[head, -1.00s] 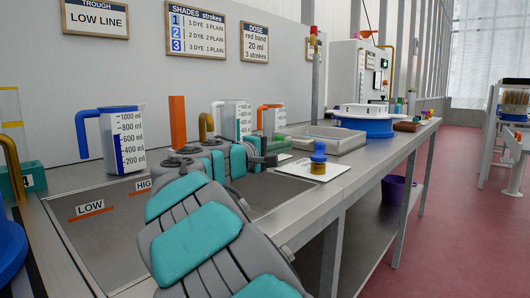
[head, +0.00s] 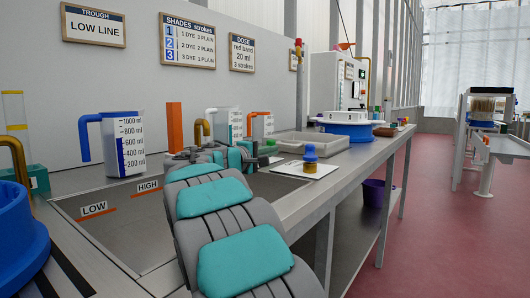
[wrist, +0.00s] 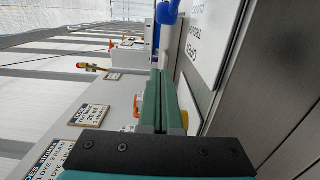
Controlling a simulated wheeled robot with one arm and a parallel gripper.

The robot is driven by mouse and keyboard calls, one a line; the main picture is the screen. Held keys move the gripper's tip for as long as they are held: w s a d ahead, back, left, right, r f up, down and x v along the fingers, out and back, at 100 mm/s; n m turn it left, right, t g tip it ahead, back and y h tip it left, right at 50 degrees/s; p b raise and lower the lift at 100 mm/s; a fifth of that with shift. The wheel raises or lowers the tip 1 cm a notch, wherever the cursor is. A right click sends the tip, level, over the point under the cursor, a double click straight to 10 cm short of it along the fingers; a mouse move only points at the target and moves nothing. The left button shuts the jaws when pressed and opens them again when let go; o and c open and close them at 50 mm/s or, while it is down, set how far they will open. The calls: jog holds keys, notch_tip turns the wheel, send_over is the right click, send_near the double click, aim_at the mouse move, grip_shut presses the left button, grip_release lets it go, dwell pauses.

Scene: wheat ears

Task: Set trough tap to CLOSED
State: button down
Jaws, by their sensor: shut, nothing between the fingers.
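A small tap with a blue top and yellow base (head: 310,158) stands upright on a white card (head: 297,169) on the bench, just right of the trough. In the wrist view a blue part (wrist: 168,12), which looks like the tap's top, shows beyond the fingertips, beside a card with "OPEN" lettering (wrist: 205,40). My gripper (head: 266,148) is shut and empty, left of the tap and apart from it in the head view. Its green fingers (wrist: 160,73) lie together in the wrist view. The tap's exact setting is too small to tell.
The trough (head: 120,235) has LOW and HIGH marks. A blue-handled measuring jug (head: 124,150) stands behind it. Smaller jugs (head: 229,122), an orange block (head: 175,126) and a grey tray (head: 312,142) are near my gripper. A blue round stand (head: 348,131) is farther right.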

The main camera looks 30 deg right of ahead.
aim_at(310, 153)
jog(key=p+x, duration=0.1)
jog(key=x, duration=0.5)
jog(key=shift+d, duration=0.1)
jog(key=shift+s+d, duration=0.55)
jog(key=shift+s, duration=0.2)
jog(key=shift+s+d, duration=0.6)
jog(key=shift+s, duration=0.25)
